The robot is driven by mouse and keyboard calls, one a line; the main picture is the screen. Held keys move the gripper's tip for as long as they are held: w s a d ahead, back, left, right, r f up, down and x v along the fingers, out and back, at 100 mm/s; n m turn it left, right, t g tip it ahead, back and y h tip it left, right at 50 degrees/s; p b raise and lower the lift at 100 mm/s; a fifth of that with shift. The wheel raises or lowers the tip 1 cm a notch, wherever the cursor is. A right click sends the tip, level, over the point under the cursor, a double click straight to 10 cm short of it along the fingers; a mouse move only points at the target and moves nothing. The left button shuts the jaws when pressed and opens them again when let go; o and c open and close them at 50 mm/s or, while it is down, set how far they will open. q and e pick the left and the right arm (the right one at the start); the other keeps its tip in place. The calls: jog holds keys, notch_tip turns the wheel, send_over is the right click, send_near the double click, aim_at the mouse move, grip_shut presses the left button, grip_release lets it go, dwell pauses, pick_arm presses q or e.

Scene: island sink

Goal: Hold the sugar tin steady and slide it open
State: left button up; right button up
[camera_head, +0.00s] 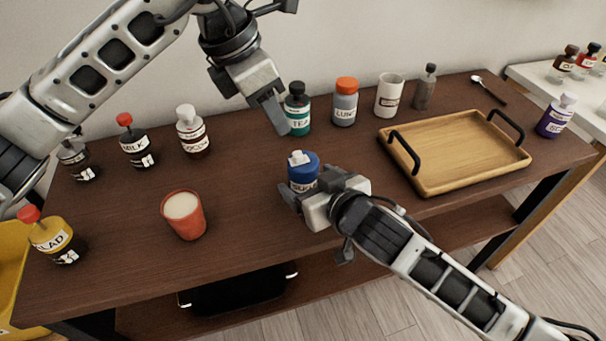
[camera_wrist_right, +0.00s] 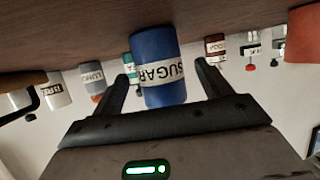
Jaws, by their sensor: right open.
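The sugar tin (camera_head: 304,168) is blue with a white label and a white piece on top. It stands upright near the table's front middle. In the right wrist view the tin (camera_wrist_right: 156,50) appears upside down, with its SUGAR label facing my gripper. My right gripper (camera_head: 308,187) is open, its fingers on either side of the tin, with gaps showing in the wrist view. My left gripper (camera_head: 274,112) hangs above and behind the tin, pointing down, apart from it. Its fingers overlap, so its opening is unclear.
A teal TEA bottle (camera_head: 297,110) stands close behind my left gripper. A red cup (camera_head: 184,214) with pale contents stands left of the tin. A wooden tray (camera_head: 455,155) with black handles lies right. Several labelled bottles line the back and left. Dark tabletop (camera_head: 245,190) is clear between cup and tin.

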aim_at(303, 176)
jog(key=shift+x, duration=1.65)
jog(key=c, duration=1.1)
